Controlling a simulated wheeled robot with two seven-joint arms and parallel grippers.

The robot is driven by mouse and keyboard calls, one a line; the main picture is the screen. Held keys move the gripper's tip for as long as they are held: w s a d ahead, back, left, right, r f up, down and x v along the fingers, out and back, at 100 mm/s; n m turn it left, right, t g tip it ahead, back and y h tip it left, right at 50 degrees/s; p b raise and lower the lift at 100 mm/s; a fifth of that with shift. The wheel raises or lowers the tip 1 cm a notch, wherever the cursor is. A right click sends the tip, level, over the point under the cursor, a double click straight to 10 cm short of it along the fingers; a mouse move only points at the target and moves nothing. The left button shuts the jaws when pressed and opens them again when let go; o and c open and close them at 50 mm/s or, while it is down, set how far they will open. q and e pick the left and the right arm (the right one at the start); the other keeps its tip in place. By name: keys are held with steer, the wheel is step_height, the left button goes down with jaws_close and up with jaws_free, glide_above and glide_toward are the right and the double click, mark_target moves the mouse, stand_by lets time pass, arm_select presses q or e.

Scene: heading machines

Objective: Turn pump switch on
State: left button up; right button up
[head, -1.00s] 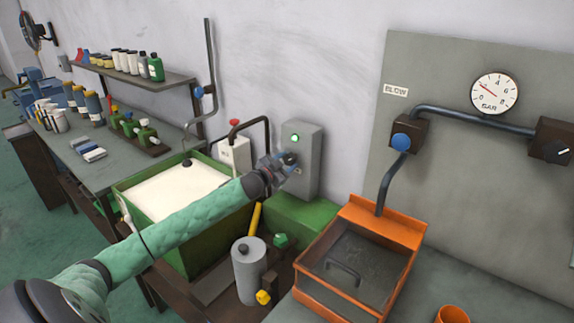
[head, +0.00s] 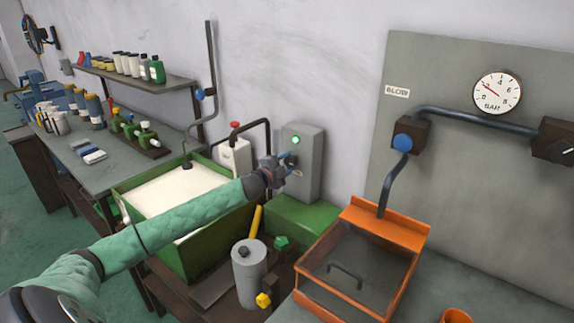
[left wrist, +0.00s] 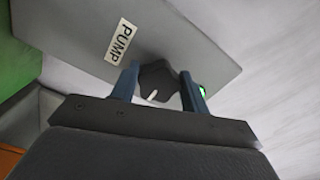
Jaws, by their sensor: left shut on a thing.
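The pump switch is a dark knob (left wrist: 157,80) with a white mark, on a grey box (head: 308,150) on the wall. A "PUMP" label (left wrist: 121,41) is beside the knob in the left wrist view. A green light (head: 296,140) glows on the box above the knob; part of it also shows in the left wrist view (left wrist: 202,91) behind a finger. My left gripper (head: 287,163) is at the box front, its blue fingers shut on the knob, one on each side. In the head view the fingers partly hide the knob. My right gripper is out of view.
A green tank of pale liquid (head: 122,190) stands under my left arm. A white box with a red knob (head: 235,153) is left of the pump box. An orange-framed tray (head: 385,229) and grey gauge panel (head: 470,190) are at the right.

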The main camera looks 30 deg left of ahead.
arm_select(q)
steer(key=o, duration=1)
steer(key=shift+s+f, duration=0.1)
steer(key=shift+s, duration=0.2)
steer(key=s+b, duration=0.3)
steer(key=s, duration=0.4)
steer(key=shift+a, duration=0.25)
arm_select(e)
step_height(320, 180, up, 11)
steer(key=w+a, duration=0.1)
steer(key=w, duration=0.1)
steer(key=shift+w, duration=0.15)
arm_select(q)
steer(key=shift+s, duration=0.1)
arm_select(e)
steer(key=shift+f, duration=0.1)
